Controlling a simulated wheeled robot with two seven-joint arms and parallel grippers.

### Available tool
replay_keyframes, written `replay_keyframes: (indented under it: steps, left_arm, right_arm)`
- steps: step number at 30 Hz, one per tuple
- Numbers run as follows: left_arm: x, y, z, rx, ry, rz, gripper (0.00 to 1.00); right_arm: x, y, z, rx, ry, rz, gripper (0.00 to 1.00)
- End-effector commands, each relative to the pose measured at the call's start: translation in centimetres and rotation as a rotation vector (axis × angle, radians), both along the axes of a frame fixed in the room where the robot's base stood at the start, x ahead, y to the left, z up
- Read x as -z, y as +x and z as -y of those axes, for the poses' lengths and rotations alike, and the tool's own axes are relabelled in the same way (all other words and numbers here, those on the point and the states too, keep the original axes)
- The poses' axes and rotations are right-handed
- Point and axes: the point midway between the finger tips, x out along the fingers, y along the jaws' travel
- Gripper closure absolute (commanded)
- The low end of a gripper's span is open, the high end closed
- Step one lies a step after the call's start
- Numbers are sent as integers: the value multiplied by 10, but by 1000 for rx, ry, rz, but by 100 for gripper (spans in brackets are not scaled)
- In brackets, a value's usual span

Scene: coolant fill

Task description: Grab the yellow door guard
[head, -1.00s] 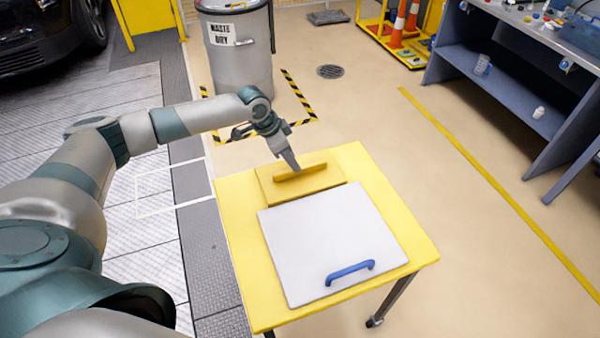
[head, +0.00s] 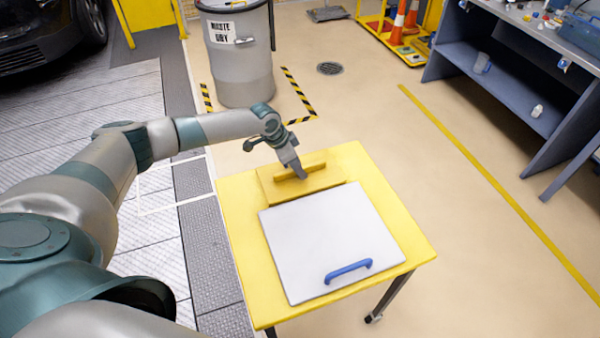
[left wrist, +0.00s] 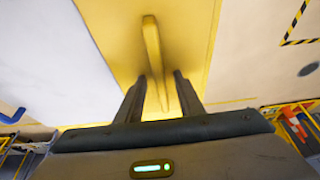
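The yellow door guard (head: 275,184) is a flat yellow board with a raised yellow ridge (head: 316,167) along it. It lies at the back of the yellow cart top (head: 236,220). My left gripper (head: 302,175) points down at the ridge, near its middle. In the left wrist view, the ridge (left wrist: 152,45) runs between the two dark fingers of this gripper (left wrist: 158,88), with a gap on each side. The fingers are open. Whether the fingertips reach down to the board cannot be told. My right gripper is not in view.
A white panel (head: 320,235) with a blue handle (head: 348,271) lies on the cart, just in front of the guard. A grey waste drum (head: 240,70) stands behind. A blue-grey workbench (head: 500,75) is at the right. The floor right of the cart is clear.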

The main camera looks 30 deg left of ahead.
Motion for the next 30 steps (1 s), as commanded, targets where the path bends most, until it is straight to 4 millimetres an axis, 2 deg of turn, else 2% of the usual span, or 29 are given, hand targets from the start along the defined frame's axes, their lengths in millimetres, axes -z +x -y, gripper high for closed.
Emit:
replay_keyframes:
  steps: [11, 15, 30]
  left_arm:
    - [0, 0, 0, 0, 0, 0, 66]
    - [0, 0, 0, 0, 0, 0, 99]
    - [-6, 1, 0, 1, 0, 2, 100]
  right_arm:
    - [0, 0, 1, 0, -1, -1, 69]
    - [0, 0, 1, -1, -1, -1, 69]
    - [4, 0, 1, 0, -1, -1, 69]
